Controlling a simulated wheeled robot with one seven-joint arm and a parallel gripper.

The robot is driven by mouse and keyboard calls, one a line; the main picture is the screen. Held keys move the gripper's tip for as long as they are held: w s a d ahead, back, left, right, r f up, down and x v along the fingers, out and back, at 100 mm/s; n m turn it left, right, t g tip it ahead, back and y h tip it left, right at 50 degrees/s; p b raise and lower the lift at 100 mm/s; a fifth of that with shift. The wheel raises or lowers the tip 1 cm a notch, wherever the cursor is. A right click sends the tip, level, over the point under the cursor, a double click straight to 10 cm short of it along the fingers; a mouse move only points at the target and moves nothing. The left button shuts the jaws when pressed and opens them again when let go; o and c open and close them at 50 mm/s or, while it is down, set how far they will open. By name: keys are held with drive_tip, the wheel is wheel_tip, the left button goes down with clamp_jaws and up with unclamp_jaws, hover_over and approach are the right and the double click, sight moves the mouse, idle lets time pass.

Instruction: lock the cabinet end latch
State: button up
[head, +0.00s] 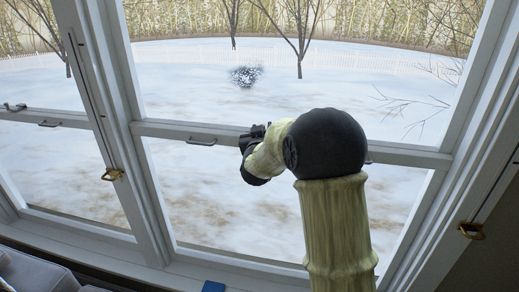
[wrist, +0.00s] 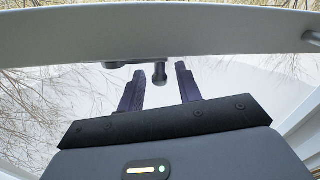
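No cabinet shows; a dark latch with a round-ended knob (wrist: 160,76) is on the underside of a grey window rail (wrist: 215,38) in the wrist view. A short dark lever piece (wrist: 122,65) extends to the knob's left. My gripper (wrist: 159,68) is open, with one dark finger on each side of the knob in the picture. I cannot tell whether either finger touches it. In the head view my gripper (head: 257,131) is at the middle window's horizontal rail, and the latch there cannot be told apart from it.
Brass catches are on the left post (head: 112,174) and right post (head: 471,230). A grey sofa (head: 38,272) is at the lower left. Glass lies behind the rail.

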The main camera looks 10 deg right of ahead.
drive_tip(key=b+v, duration=0.4)
drive_tip(key=v, duration=1.2)
drive_tip(key=shift+s+a+f, duration=0.1)
drive_tip(key=s+f+n+g+y, duration=0.1)
drive_tip(key=s+f+g+y, duration=0.2)
drive_tip(key=f, duration=0.4)
drive_tip(key=s+f+g+y, duration=0.2)
drive_tip(key=s+f+g, duration=0.15)
drive_tip(key=f, duration=0.35)
drive_tip(key=s+d+f+g, duration=0.4)
drive_tip(key=s+f+g, duration=0.4)
drive_tip(key=s, duration=0.5)
drive_tip(key=shift+s+d+m+h, duration=0.2)
drive_tip(key=shift+s+m+h, duration=0.1)
drive_tip(key=shift+s+m, duration=0.1)
